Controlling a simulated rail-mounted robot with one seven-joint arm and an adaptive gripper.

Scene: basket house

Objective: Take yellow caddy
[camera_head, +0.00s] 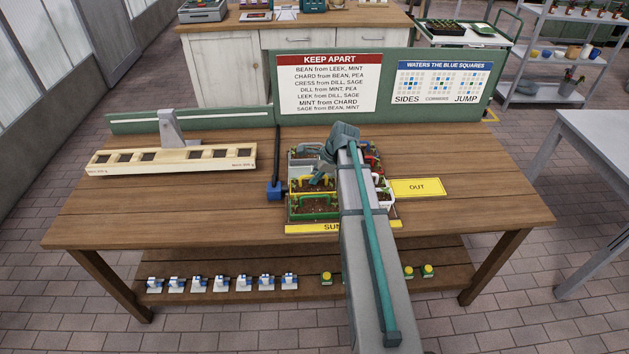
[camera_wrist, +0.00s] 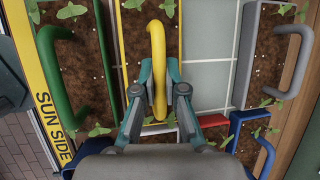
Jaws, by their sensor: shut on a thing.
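The yellow caddy (camera_wrist: 124,45) holds soil and small green seedlings, with an arched yellow handle (camera_wrist: 157,45). In the wrist view my gripper (camera_wrist: 163,95) is shut on the near part of that handle, one finger on each side. In the head view the yellow caddy (camera_head: 294,186) sits in the group of caddies behind the green one, partly hidden by my gripper (camera_head: 322,178) and arm. I cannot tell whether its base is off the tray.
A green caddy (camera_wrist: 60,85) stands close on the left. Bare pale tiles (camera_wrist: 208,75) lie on the right, then a grey caddy (camera_wrist: 275,60). A blue caddy (camera_wrist: 240,118) is at lower right. A yellow OUT mat (camera_head: 417,187) lies on the table (camera_head: 480,210).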

